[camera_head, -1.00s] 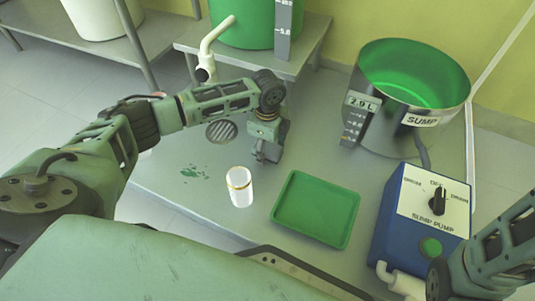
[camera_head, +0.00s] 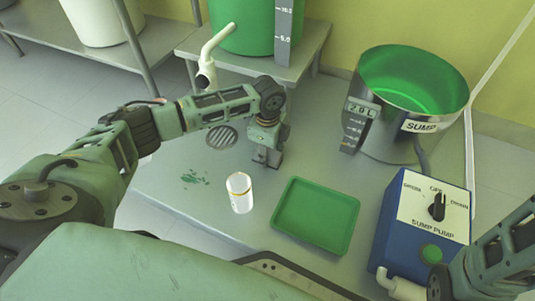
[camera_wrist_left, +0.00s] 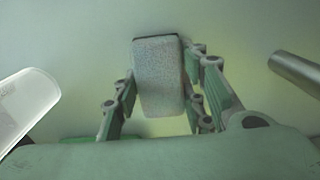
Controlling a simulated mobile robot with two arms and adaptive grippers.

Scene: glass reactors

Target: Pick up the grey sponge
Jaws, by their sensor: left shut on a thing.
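The grey sponge (camera_wrist_left: 160,78) shows in the left wrist view as a speckled grey block with a dark end. It sits between the two fingers of my left gripper (camera_wrist_left: 165,100), which is shut on it. In the head view my left gripper (camera_head: 266,158) points down at the bench, behind the white cup and the green tray. The sponge shows there only as a small grey shape at the fingertips. I cannot tell whether it touches the bench. My right arm shows at the lower right, but its gripper is out of view.
A white cup with a gold band (camera_head: 239,193) and a green tray (camera_head: 316,215) stand in front of the gripper. A blue sump pump box (camera_head: 420,222) and a steel sump pot (camera_head: 400,133) are at the right. A drain grate (camera_head: 221,136) and green spill (camera_head: 195,178) lie left.

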